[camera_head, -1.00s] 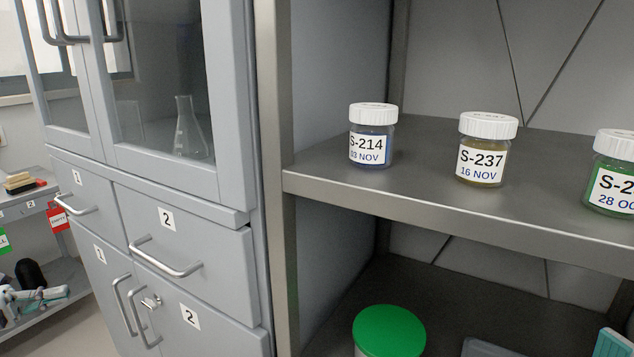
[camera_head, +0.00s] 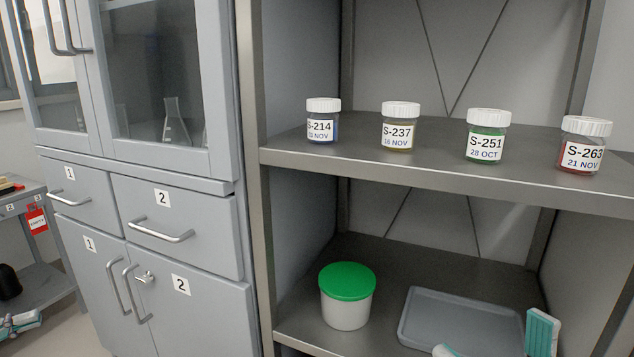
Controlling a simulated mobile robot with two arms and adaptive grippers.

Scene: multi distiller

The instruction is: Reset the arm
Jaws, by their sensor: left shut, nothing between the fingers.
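Neither of my grippers nor any part of my arms can be made out in the head view. The view shows a grey metal shelf unit (camera_head: 450,180) and a grey cabinet to its left. Several white-capped sample jars stand upright in a row on the upper shelf: S-214 (camera_head: 322,122), S-237 (camera_head: 399,128), S-251 (camera_head: 486,138) and S-263 (camera_head: 582,146). None of them is touched by a gripper.
A white tub with a green lid (camera_head: 347,296) and a grey tray (camera_head: 455,322) sit on the lower shelf, beside a teal item (camera_head: 541,333). The cabinet has shut drawers (camera_head: 180,222) and glass doors. A cart (camera_head: 45,280) stands at the far left.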

